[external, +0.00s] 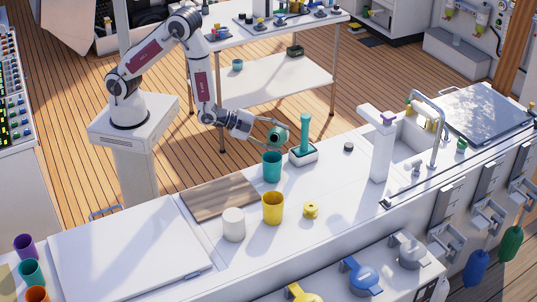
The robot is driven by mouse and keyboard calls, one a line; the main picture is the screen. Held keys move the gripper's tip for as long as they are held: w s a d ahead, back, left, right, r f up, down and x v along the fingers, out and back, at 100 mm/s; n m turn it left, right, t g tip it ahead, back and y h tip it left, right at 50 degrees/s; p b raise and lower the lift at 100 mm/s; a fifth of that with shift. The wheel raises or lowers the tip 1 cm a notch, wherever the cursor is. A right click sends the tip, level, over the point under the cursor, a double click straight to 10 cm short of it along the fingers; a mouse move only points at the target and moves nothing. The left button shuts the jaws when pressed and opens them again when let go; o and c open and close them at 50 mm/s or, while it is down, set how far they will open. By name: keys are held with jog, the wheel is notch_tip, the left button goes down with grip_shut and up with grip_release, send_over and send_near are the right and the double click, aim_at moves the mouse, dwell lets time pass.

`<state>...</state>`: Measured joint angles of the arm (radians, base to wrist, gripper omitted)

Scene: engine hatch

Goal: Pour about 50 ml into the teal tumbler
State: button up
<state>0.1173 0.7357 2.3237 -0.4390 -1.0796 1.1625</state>
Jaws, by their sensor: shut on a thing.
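The teal tumbler (272,168) stands upright on the white counter, left of a tall green post. My gripper (266,135) is just above and slightly left of the tumbler. It is shut on a small green-teal container (279,137), which is held tilted over on its side above the tumbler's rim. The container's exact shape, its contents and any liquid stream are too small to tell. The inside of the tumbler cannot be made out.
The green post (306,132) on a white base stands close right of the tumbler. A yellow tumbler (273,208), a white cylinder (233,224) and a small yellow item (310,210) stand in front. A brown board (218,196) lies left; a white column (381,148) rises right.

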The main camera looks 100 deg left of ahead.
aim_at(278, 128)
jog(key=shift+d+f+n, duration=0.15)
jog(key=shift+n, duration=0.15)
dwell(0.6)
jog(key=shift+d+r+n+h, duration=0.2)
jog(key=shift+r+n+h, duration=0.15)
jog(key=shift+r, duration=0.3)
jog(key=shift+d+r+n+h, duration=0.2)
jog(key=shift+r+n+h, duration=0.15)
jog(key=shift+r, duration=0.3)
jog(key=shift+d+r+n+h, duration=0.2)
jog(key=shift+r+n+h, duration=0.15)
jog(key=shift+r, duration=0.3)
jog(key=shift+a+f+n+h, duration=0.2)
jog(key=shift+f+n+h, duration=0.35)
jog(key=shift+f, duration=0.2)
jog(key=shift+a+r+n+h, duration=0.1)
jog(key=shift+r+n+h, duration=0.35)
jog(key=shift+r, duration=0.3)
jog(key=shift+w+n, duration=0.1)
jog(key=shift+n, duration=0.15)
jog(key=shift+a+f+n+h, duration=0.1)
jog(key=shift+n+h, duration=0.4)
jog(key=shift+h, duration=0.15)
jog(key=shift+n+t, duration=0.3)
jog(key=shift+f+h, duration=0.1)
jog(key=shift+h, duration=0.4)
jog(key=shift+n, duration=0.3)
